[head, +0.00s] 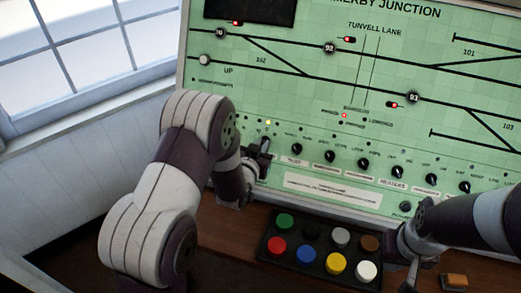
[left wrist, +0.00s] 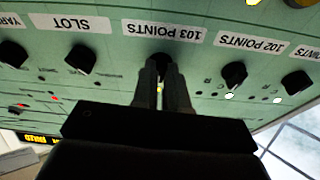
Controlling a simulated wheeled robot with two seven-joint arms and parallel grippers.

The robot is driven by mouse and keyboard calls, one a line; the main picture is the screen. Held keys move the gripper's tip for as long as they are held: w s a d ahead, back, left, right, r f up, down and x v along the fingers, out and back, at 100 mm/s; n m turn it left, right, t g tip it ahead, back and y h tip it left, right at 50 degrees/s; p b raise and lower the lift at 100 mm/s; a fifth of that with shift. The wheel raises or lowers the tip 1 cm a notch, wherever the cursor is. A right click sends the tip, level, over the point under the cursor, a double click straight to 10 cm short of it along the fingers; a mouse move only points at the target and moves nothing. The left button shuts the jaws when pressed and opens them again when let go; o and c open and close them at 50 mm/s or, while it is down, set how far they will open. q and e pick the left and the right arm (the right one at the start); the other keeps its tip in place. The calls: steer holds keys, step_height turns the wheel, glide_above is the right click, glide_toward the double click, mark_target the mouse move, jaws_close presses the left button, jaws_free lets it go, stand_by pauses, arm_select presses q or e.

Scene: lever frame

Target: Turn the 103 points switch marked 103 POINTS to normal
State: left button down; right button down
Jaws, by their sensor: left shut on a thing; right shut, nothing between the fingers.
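The 103 points switch is a dark knob (left wrist: 163,59) in the left wrist view, under the label 103 POINTS (left wrist: 163,32), which appears upside down. My left gripper (left wrist: 162,66) is shut on this knob, a finger on each side. The fingers hide most of the knob, so its pointer direction cannot be read. In the head view my left gripper (head: 262,150) is at the left part of the knob row, against the green panel (head: 300,110). My right gripper (head: 408,271) is shut and empty, low at the right near the desk.
The 102 POINTS knob (left wrist: 234,74) and the SLOT knob (left wrist: 81,59) flank the held one closely. More knobs (head: 330,156) run rightward along the panel. A black box of coloured buttons (head: 322,267) sits on the brown desk.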

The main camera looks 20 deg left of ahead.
arm_select(q)
steer(key=n, duration=0.2)
steer(key=n+y+b, duration=0.1)
steer(key=n, duration=0.1)
steer(key=n+b, duration=0.1)
steer(key=n, duration=0.1)
steer(key=shift+d+y, duration=0.25)
steer(key=shift+y, duration=0.15)
steer(key=shift+r+n+g+y+b, duration=0.1)
steer(key=shift+n+g+y+b, duration=0.15)
steer(key=shift+n, duration=1.1)
steer(key=shift+r+n+g+y+b, duration=0.15)
steer(key=shift+n+y+b, duration=0.2)
steer(key=shift+n, duration=1)
steer(key=shift+w, duration=0.1)
steer(key=c, duration=1.2)
jaws_free()
steer(key=shift+f, duration=0.15)
steer(key=shift+o, duration=0.2)
steer(key=v, duration=1.2)
steer(key=shift+s, duration=0.35)
